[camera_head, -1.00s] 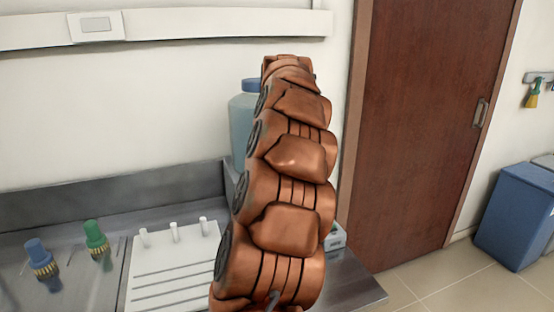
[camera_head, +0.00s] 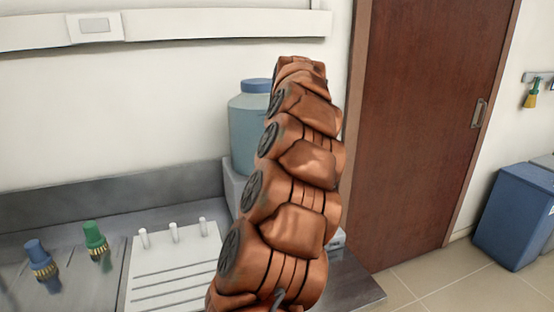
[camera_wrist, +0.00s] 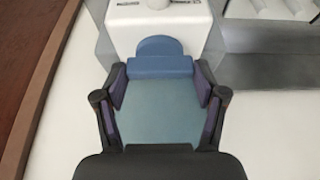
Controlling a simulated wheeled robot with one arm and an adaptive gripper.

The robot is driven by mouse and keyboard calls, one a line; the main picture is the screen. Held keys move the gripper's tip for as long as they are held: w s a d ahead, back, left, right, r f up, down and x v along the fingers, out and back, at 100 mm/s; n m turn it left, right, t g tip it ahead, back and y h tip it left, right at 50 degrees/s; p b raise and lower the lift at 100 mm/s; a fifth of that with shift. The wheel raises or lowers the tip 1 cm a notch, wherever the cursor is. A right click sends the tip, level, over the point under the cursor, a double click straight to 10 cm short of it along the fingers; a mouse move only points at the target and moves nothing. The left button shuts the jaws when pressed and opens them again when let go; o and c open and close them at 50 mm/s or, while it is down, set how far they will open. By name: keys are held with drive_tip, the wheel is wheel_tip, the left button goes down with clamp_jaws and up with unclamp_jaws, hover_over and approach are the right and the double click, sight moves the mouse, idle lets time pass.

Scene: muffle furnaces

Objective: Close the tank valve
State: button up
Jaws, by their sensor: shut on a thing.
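The tank (camera_head: 247,130) is blue-grey with a blue cap (camera_head: 256,86) and stands upright at the back of the bench. My arm covers its right side in the head view. The wrist view shows my gripper (camera_wrist: 161,72) with its fingers apart on either side of a blue part (camera_wrist: 160,66), and the pads look pressed to its sides. A teal surface fills the space between the fingers below it. I cannot tell whether the blue part is the valve. In the head view my gripper is hidden behind the arm.
A white rack (camera_head: 172,280) with several pegs stands on the bench, with blue (camera_head: 42,262) and green (camera_head: 96,238) fittings to its left. A brown door (camera_head: 430,120) and a blue bin (camera_head: 515,215) are on the right. A white box (camera_wrist: 150,28) lies beyond my fingers.

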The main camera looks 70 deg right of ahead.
drive_tip(key=o, duration=0.9)
drive_tip(key=shift+c, duration=0.2)
drive_tip(key=v, duration=1.2)
